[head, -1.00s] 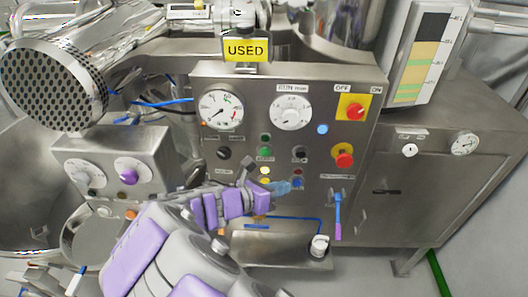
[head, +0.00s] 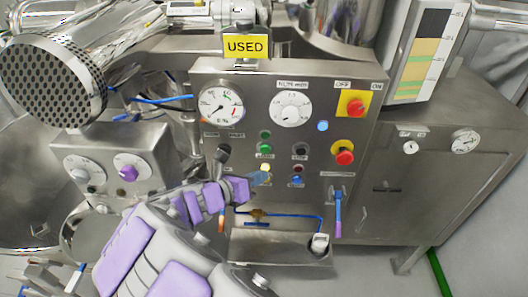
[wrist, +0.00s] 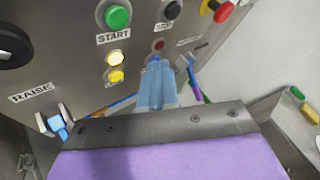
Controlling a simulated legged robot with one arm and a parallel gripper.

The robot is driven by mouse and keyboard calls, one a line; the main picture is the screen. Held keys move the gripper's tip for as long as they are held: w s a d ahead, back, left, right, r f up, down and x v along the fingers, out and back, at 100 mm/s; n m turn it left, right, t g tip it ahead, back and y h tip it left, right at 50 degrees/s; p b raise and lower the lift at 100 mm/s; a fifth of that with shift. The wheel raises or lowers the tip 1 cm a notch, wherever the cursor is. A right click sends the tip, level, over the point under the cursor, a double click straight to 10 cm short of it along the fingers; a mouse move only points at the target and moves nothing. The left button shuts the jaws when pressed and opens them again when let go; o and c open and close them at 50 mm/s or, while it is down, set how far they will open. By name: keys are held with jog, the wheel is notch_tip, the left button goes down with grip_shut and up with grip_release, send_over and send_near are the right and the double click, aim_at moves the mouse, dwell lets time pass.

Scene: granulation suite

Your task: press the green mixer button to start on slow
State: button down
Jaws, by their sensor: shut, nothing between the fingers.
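Two green buttons sit one above the other on the steel control panel (head: 225,85), an upper one (head: 265,134) and a lower one (head: 264,148). In the wrist view a green button (wrist: 117,17) has a START label under it, at the top left. My gripper (head: 264,178) is shut and empty, its light blue fingers just below the green buttons, near a yellow button (head: 265,167). In the wrist view the fingertips (wrist: 157,68) point at the panel, right of and below the START button, apart from it. Part of the panel behind my gripper is hidden.
A black button (head: 299,149), a red button (head: 297,168) and a blue one (head: 296,181) lie right of my fingers. A red emergency-style knob (head: 344,153) and rotary switch (head: 355,108) are further right. A RAISE label (wrist: 31,92) shows at the left in the wrist view.

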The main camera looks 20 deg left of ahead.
aim_at(265, 149)
jog(key=shift+w+a+p, duration=0.25)
jog(key=shift+w+p, duration=0.05)
jog(key=shift+w, duration=0.75)
jog(key=shift+w+a+p, duration=0.2)
jog(key=shift+w+p, duration=0.1)
jog(key=shift+w, duration=0.7)
jog(key=shift+w+a+p, duration=0.25)
jog(key=shift+w+p, duration=0.05)
jog(key=shift+w, duration=0.75)
jog(key=shift+w+r+p, duration=0.15)
jog(key=shift+w+p, duration=0.1)
jog(key=shift+p, duration=0.5)
jog(key=shift+w+a+p, duration=0.15)
jog(key=shift+w+p, duration=0.35)
jog(key=shift+p, duration=0.25)
dwell(0.4)
jog(key=shift+s+d+p, duration=0.25)
jog(key=shift+s+p, duration=0.25)
jog(key=shift+s, duration=0.35)
